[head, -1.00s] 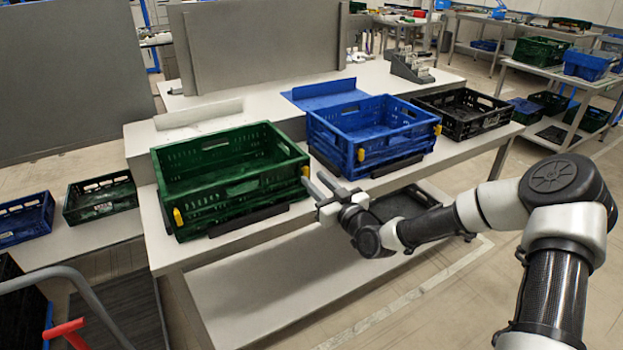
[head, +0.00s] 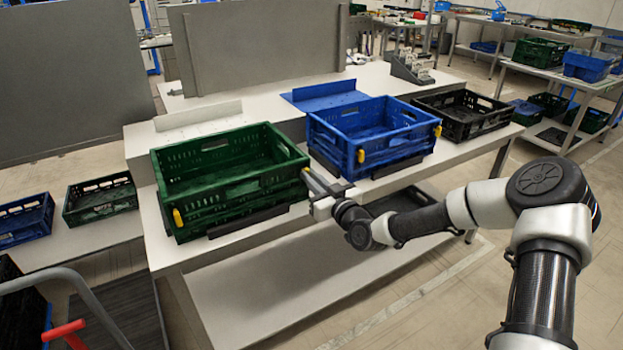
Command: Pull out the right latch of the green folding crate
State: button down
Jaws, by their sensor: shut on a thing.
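The green folding crate (head: 232,190) stands open and upright on the white table. Its left yellow latch (head: 178,218) shows at the front left corner. Its right yellow latch (head: 306,172) is at the front right corner, mostly hidden by my gripper (head: 311,177). My gripper comes in from the right, its fingers at that corner and shut on the right latch. How far the latch stands out is too small to tell.
A blue crate (head: 361,158) with yellow latches stands close on the right, just behind my gripper. A black crate (head: 462,112) is farther right on the table. A dark bar (head: 247,220) lies along the green crate's front. The space in front of the table is free.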

jog(key=shift+b+v, duration=0.3)
jog(key=shift+v, duration=0.45)
jog(key=c, duration=1.8)
grip_release()
jog(key=shift+s, duration=0.1)
jog(key=p+v, duration=0.1)
jog(key=v, duration=1.6)
jog(key=shift+d, duration=0.2)
